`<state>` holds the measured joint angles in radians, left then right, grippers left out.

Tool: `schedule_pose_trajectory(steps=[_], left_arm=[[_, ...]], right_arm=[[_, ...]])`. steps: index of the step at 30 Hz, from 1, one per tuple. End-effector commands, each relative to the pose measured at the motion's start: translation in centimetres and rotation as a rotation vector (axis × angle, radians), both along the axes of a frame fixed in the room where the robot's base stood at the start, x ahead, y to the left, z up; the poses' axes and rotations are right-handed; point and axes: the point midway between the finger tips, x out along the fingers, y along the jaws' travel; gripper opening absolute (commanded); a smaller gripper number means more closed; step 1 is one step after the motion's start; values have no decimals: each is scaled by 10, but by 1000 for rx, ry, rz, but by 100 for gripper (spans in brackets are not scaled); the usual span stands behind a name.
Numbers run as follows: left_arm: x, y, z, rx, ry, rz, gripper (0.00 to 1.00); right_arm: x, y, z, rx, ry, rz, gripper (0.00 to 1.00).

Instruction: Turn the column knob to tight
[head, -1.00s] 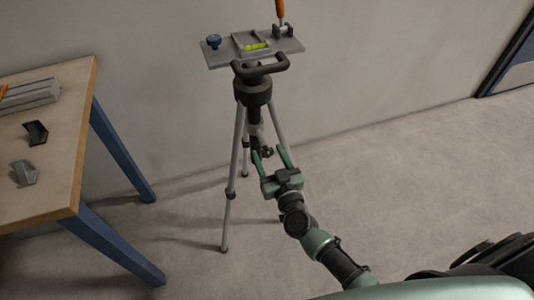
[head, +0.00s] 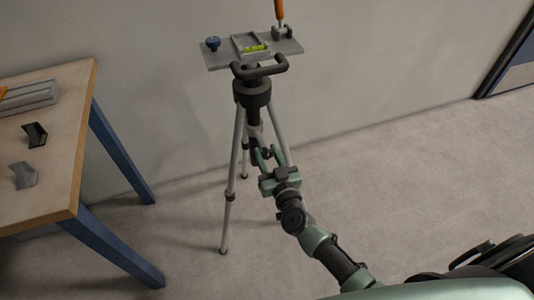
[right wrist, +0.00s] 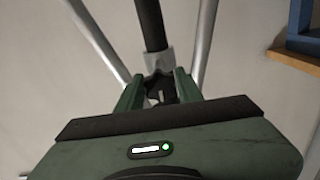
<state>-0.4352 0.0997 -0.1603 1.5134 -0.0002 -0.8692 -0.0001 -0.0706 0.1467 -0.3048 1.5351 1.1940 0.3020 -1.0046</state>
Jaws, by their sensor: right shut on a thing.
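The tripod (head: 254,92) stands upright on the floor with a flat grey plate on top. The black column knob (head: 267,153) sits on the side of its centre column, below the black head. The knob (right wrist: 160,88) also shows in the right wrist view, in front of a grey collar on the dark column (right wrist: 151,28). My right gripper (head: 266,156) is shut on the knob, one green finger on each side. The fingers (right wrist: 160,92) hide part of it, and its tightness cannot be told. My left gripper is not in view.
The tripod's plate (head: 220,56) carries a blue knob (head: 213,44), a green-yellow level (head: 254,48) and an orange-handled lever (head: 279,12). Floor on the right is clear.

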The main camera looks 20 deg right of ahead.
Motion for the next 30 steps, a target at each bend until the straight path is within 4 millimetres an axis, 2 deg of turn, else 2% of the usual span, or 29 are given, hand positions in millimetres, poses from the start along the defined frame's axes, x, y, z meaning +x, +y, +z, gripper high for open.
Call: schedule_pose_trajectory(steps=[8, 19, 26, 30], left_arm=[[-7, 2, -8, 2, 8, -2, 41], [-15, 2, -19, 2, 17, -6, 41], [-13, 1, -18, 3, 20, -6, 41], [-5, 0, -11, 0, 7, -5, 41]], right_arm=[[0, 0, 0, 184, 7, -1, 0], [0, 0, -1, 532, 20, 0, 0], [0, 0, -1, 752, 27, -1, 0], [0, 0, -1, 884, 30, -1, 0]])
